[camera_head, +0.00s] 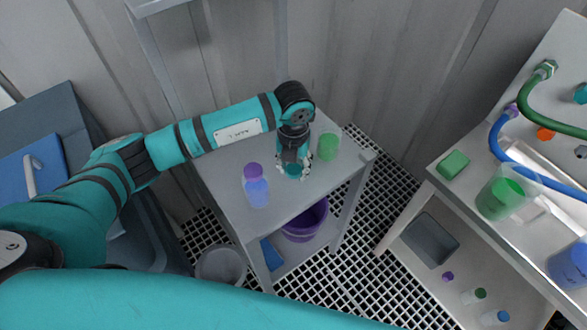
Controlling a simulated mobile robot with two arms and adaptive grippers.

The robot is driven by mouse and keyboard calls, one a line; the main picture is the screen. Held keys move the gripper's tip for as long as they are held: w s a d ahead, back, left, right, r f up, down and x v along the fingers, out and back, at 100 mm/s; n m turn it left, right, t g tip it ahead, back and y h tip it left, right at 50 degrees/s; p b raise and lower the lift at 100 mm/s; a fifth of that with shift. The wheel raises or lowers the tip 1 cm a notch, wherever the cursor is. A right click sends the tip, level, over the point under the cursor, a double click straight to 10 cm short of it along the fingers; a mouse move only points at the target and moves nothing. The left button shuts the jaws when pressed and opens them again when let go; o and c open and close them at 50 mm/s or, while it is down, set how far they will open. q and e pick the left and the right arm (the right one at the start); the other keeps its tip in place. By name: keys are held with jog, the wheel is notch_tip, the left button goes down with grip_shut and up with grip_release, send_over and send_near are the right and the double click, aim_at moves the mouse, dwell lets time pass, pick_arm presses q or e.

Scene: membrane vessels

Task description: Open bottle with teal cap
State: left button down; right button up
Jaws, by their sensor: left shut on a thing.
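My left gripper (294,164) reaches down over the small grey table and is shut on a teal thing, which looks like the teal cap (293,171) of the bottle. The gripper covers most of it. I cannot tell whether the cap sits on a bottle, or how high it is above the tabletop. My right gripper is not in view.
A purple bucket (305,222) is below. A workbench with a green sponge (453,165) is at right.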

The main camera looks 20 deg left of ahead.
pick_arm(q)
jog(key=shift+r, duration=0.1)
jog(key=c, duration=0.9)
grip_release()
jog(key=shift+o, duration=0.2)
